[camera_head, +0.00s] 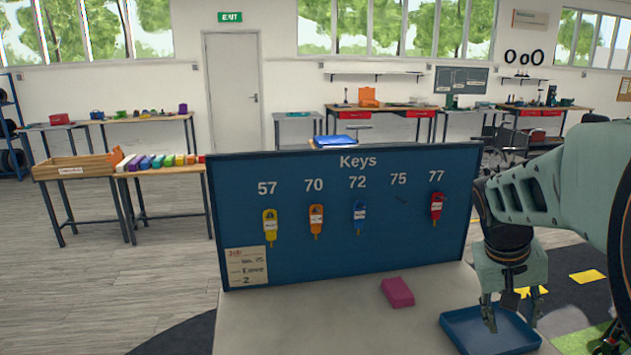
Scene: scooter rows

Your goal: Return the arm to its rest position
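My gripper (510,310) is at the right, pointing down over a blue tray (462,338). Its fingers are apart, and I see nothing between them. My green arm (570,185) reaches in from the right edge. The blue key board (340,262) stands upright on the grey table. Tagged keys hang under 57 (yellow) (270,226), 70 (orange) (316,218), 72 (blue) (360,215) and 77 (red) (437,206). Under 75 only a bare hook (402,199) shows.
A magenta block (397,292) lies on the grey table (300,325), left of the tray. A paper note (247,267) is on the board's lower left. Workbenches (165,172) stand behind. The table's front left is clear.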

